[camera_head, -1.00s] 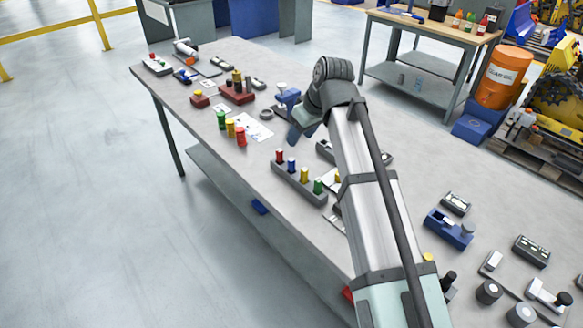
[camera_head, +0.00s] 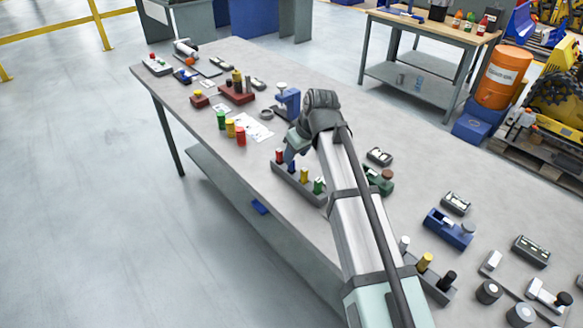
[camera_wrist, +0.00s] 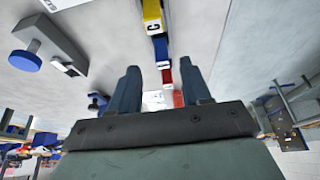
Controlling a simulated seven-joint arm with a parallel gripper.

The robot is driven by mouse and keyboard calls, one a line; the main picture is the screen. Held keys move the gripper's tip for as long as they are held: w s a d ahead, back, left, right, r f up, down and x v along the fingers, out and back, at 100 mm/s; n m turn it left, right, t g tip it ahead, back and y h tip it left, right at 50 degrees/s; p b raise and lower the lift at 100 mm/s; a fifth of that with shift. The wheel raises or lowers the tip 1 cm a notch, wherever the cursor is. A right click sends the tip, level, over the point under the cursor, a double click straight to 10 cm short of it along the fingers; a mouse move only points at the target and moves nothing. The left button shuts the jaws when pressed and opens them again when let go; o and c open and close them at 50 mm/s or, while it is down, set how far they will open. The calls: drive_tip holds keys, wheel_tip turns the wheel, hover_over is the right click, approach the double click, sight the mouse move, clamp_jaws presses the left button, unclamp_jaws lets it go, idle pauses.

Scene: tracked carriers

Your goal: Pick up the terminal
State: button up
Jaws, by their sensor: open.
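Which thing is the terminal I cannot tell for sure; a row of small coloured pieces stands in a grey rack (camera_head: 312,195). They are red (camera_head: 279,155), blue (camera_head: 292,165), yellow (camera_head: 304,175) and green (camera_head: 318,186). My gripper (camera_head: 291,153) is low over the red and blue end of the rack. In the wrist view, my gripper (camera_wrist: 160,67) has its two fingers apart with nothing held between them. A yellow piece marked C (camera_wrist: 152,18), a blue piece (camera_wrist: 161,46) and a red piece (camera_wrist: 166,73) line up in front of it. Contact cannot be told.
A blue fixture (camera_head: 288,101) stands behind my gripper. Green, yellow and red cylinders (camera_head: 240,137) stand by a white sheet (camera_head: 258,130) to the left. A second rack (camera_head: 436,288) and a blue holder (camera_head: 449,230) are at right. The table's front edge is close to the rack.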

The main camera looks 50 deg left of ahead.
sight(291, 169)
drive_tip(key=x, duration=0.4)
drive_tip(key=shift+s+a+f, duration=0.1)
drive_tip(key=shift+s+f, duration=0.05)
drive_tip(key=shift+f, duration=0.25)
clamp_jaws()
